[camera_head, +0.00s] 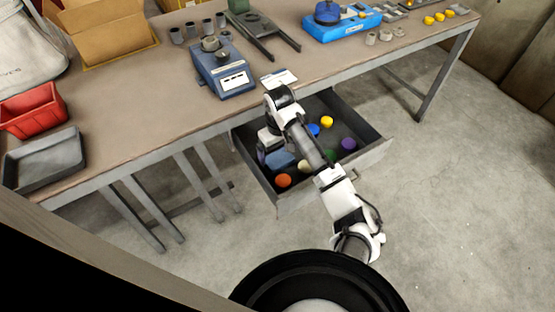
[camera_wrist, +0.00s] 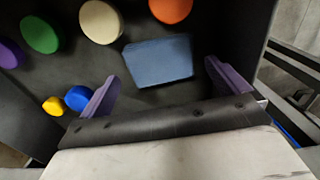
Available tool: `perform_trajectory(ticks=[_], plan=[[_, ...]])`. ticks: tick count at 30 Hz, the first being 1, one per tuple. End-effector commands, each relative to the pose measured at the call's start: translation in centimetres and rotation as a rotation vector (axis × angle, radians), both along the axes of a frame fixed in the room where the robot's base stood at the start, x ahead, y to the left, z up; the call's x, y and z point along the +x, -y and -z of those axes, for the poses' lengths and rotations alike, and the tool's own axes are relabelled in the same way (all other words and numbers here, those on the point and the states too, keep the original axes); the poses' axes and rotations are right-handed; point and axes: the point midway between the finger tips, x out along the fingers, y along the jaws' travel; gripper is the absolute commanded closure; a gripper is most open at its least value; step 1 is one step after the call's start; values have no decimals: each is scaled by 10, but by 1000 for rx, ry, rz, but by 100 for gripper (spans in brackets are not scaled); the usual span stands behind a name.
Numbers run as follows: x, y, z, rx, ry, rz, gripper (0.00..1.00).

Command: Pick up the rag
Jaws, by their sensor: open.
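The rag (camera_wrist: 158,60) looks like a folded blue-grey cloth lying flat on the dark floor of the open drawer. In the head view the rag (camera_head: 281,160) shows partly beside my gripper (camera_head: 266,155), at the drawer's left side. In the wrist view my gripper (camera_wrist: 160,72) has its two purple fingers spread wide, with the rag beyond and between their tips. Nothing is held. I cannot tell the exact height of the fingers above the rag.
The open drawer (camera_head: 371,151) also holds several coloured round pieces, including an orange one (camera_wrist: 170,9), a cream one (camera_wrist: 101,21) and a green one (camera_wrist: 42,35). The drawer walls surround them. The workbench (camera_head: 130,120) overhangs the drawer's back.

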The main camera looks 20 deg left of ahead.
Motion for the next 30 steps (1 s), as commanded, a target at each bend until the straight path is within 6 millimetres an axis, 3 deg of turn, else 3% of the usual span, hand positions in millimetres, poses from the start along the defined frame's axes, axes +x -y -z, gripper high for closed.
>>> perform_trajectory(ticks=[6,15,23,30], plan=[[-3,2,31,-1,-1,1,0],[-3,2,38,1,1,0,0],[-3,2,38,1,1,0,31],[-3,2,37,1,1,0,32]])
